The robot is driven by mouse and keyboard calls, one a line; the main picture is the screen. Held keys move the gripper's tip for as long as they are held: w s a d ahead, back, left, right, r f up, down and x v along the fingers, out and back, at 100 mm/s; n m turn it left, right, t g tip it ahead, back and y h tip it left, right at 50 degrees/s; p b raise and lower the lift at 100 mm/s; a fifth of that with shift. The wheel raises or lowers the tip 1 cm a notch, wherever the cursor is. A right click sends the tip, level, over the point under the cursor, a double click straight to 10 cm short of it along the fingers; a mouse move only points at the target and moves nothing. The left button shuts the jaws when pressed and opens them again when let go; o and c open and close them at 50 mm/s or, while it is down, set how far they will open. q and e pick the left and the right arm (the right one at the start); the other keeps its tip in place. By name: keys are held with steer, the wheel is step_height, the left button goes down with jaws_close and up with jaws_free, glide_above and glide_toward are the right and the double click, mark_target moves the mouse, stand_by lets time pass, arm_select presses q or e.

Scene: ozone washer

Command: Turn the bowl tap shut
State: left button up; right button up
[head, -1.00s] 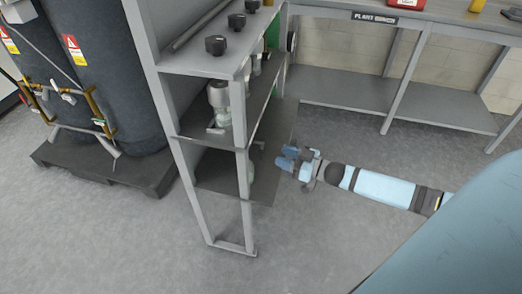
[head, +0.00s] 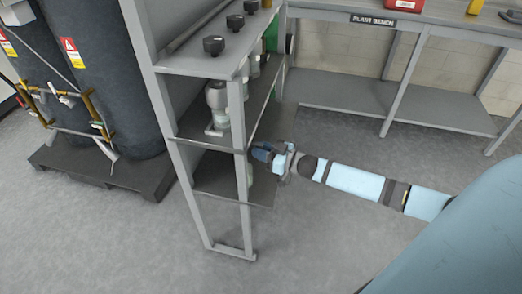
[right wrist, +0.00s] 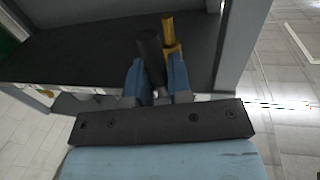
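My right gripper (head: 262,153) is at the right side of the grey shelf rack, by its lower tiers. In the right wrist view its two blue fingers (right wrist: 158,82) are apart. A dark, rod-like piece (right wrist: 150,58) reaches into the gap between them, with a brass-yellow piece (right wrist: 170,38) just beyond. These look like the tap's handle and body, but I cannot tell for sure. The dark piece is close to the left finger; contact is unclear. In the head view the tap is not distinguishable. My left gripper is not in view.
The grey rack (head: 244,212) holds dark knobs on top and a glass-and-metal fitting (head: 217,105) on its middle shelf. Dark tanks stand on a black pallet (head: 105,172) at left. The plant bench (head: 345,97) is behind. Floor in front is clear.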

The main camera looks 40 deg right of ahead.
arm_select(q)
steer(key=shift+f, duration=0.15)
arm_select(e)
jaws_close()
steer(key=n, duration=0.2)
steer(key=shift+w+d+n, duration=0.2)
steer(key=shift+d+n, duration=0.05)
steer(key=shift+n, duration=0.15)
arm_select(q)
steer(key=b, duration=0.1)
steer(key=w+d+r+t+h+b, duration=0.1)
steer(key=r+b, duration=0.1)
steer(key=b, duration=0.1)
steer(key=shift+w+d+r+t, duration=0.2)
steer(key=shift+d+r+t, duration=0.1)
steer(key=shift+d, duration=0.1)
arm_select(e)
steer(key=n+y, duration=0.1)
steer(key=n, duration=0.5)
steer(key=d+r+n+y, duration=0.1)
steer(key=n+y, duration=0.1)
steer(key=n, duration=0.3)
steer(key=w+r+n+y, duration=0.1)
steer(key=n, duration=0.5)
steer(key=shift+w+d+r+n+g, duration=0.1)
steer(key=shift+d+r+n+g, duration=0.1)
steer(key=shift+r+n+g, duration=0.1)
steer(key=o, duration=0.7)
jaws_free()
